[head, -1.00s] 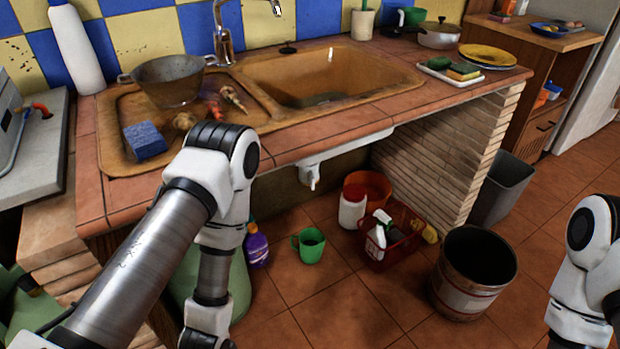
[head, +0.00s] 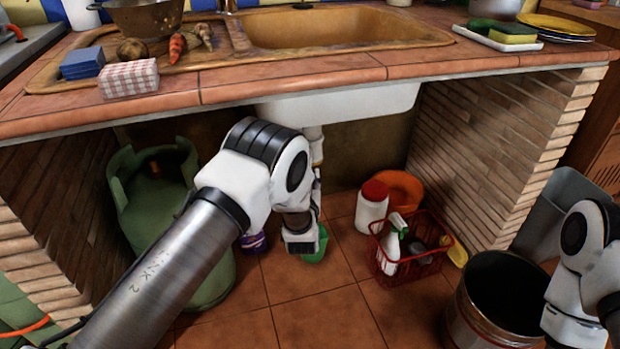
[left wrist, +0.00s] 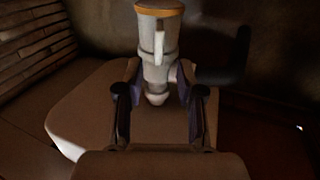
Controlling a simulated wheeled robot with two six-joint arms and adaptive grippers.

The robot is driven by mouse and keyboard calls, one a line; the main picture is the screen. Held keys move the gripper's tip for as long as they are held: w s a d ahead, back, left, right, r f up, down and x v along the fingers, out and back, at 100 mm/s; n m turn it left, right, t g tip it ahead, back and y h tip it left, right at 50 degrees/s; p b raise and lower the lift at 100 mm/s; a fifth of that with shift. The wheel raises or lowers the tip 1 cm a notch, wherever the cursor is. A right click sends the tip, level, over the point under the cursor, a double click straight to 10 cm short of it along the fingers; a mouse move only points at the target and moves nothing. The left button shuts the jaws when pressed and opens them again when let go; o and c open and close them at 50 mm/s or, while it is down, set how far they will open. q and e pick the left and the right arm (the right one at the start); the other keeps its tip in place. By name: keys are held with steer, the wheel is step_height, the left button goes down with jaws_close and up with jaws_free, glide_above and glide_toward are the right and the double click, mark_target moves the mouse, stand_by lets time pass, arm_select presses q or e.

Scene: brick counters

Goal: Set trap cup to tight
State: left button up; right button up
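The sink trap shows in the left wrist view as a pale upright body (left wrist: 158,45) with an orange ring (left wrist: 159,9) at its top and a narrow white bar down its front. Its rounded lower end lies between the two fingers of my left gripper (left wrist: 157,97). The fingers are apart, one on each side, and I cannot tell whether they touch it. In the head view a short piece of the trap (head: 316,148) shows under the sink, mostly hidden behind my left arm. My left gripper is hidden there. My right gripper is out of view; only my right arm shows.
Under the counter stand a green gas cylinder (head: 160,185), a purple bottle (head: 253,242), a partly hidden green mug (head: 318,248), a white jar (head: 371,212) and a red basket (head: 414,258). A dark bin (head: 495,310) stands at right. Brick walls (head: 500,145) flank the space.

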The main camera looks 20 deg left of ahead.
arm_select(q)
steer(key=b+x, duration=0.1)
steer(key=x, duration=0.1)
steer(key=b+x, duration=0.1)
steer(key=x, duration=0.2)
steer(key=b+x, duration=0.1)
steer(key=x, duration=0.1)
steer(key=shift+w+f, duration=0.15)
steer(key=shift+f, duration=0.25)
steer(key=shift+w+r, duration=0.1)
steer(key=shift+w, duration=0.1)
jaws_close()
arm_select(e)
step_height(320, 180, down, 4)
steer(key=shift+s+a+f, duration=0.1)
